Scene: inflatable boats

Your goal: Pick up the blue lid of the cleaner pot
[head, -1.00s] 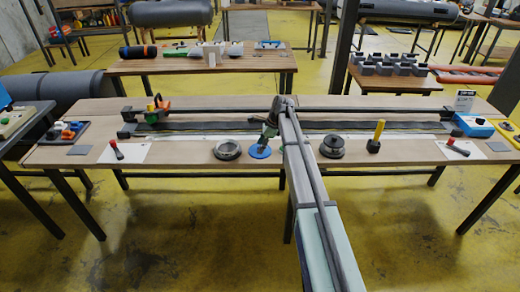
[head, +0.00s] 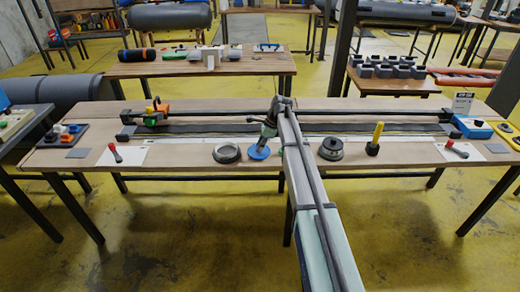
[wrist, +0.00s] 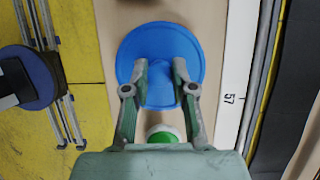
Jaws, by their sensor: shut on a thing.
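The blue lid (head: 259,154) is a round disc at the front middle of the long workbench, just left of my arm. In the wrist view the lid (wrist: 160,36) fills the space beyond my fingers. My gripper (wrist: 161,68) is closed on the raised middle part of the lid, with one finger on each side. In the head view my gripper (head: 265,143) comes down onto the lid from above. I cannot tell whether the lid touches the bench. A green and white round thing (wrist: 164,135) shows below the lid in the wrist view, partly hidden by my gripper.
A grey round pot (head: 227,153) stands left of the lid. A dark round container (head: 331,148) and a yellow-handled tool (head: 376,137) stand right of my arm. A dark strip (head: 200,132) runs along the bench behind. The bench front edge is close.

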